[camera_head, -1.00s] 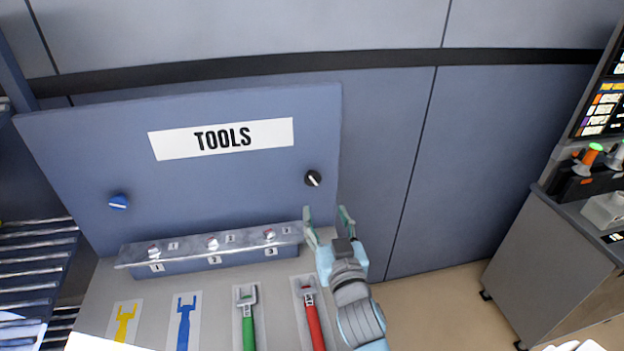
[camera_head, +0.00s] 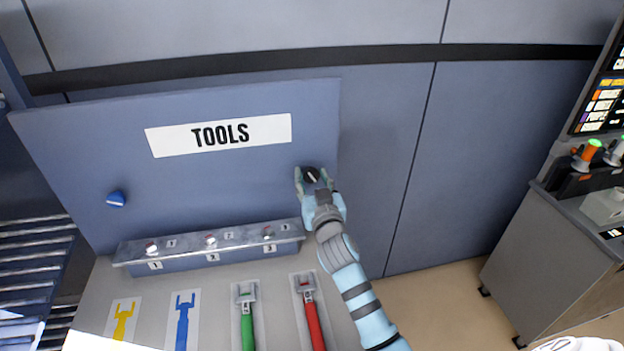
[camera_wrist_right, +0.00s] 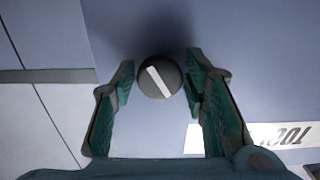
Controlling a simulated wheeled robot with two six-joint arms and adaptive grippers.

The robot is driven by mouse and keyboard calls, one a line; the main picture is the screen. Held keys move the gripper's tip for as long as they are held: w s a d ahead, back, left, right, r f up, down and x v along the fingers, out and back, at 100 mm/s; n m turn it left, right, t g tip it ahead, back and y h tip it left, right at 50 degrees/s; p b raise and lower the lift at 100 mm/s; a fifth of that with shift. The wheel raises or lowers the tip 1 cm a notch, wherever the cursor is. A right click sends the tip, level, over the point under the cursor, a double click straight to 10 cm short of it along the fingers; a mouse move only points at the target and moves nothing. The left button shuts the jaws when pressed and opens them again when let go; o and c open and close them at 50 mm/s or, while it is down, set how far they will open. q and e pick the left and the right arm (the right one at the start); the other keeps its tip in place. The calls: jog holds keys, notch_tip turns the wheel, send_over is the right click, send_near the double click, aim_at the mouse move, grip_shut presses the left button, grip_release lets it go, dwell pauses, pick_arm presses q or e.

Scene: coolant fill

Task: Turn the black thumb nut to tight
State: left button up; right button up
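The black thumb nut (camera_head: 312,174) is on the right side of the blue TOOLS panel. In the right wrist view the nut (camera_wrist_right: 159,77) is round and dark, with a white bar slanting across its face. My right gripper (camera_head: 312,178) is at the nut, with a finger on either side of it. In the wrist view the fingers of the gripper (camera_wrist_right: 160,82) are open, and gaps show between each finger and the nut. My left gripper is not in view.
The TOOLS panel (camera_head: 70,140) also carries a blue knob (camera_head: 116,198) at left. Below it is a metal rail (camera_head: 190,257) with numbered knobs. A green wrench (camera_head: 248,320) and a red wrench (camera_head: 313,315) lie on the bench. A grey cabinet (camera_head: 545,250) stands at right.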

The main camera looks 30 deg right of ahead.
jog(key=c, duration=0.6)
jog(key=shift+f+m+b, duration=0.1)
jog(key=shift+m+b, duration=0.6)
jog(key=m+b, duration=0.2)
jog(key=m, duration=0.1)
jog(key=shift+a+m+b, duration=0.1)
jog(key=shift+m+b, duration=1)
jog(key=shift+m, duration=1.2)
jog(key=o, duration=1.1)
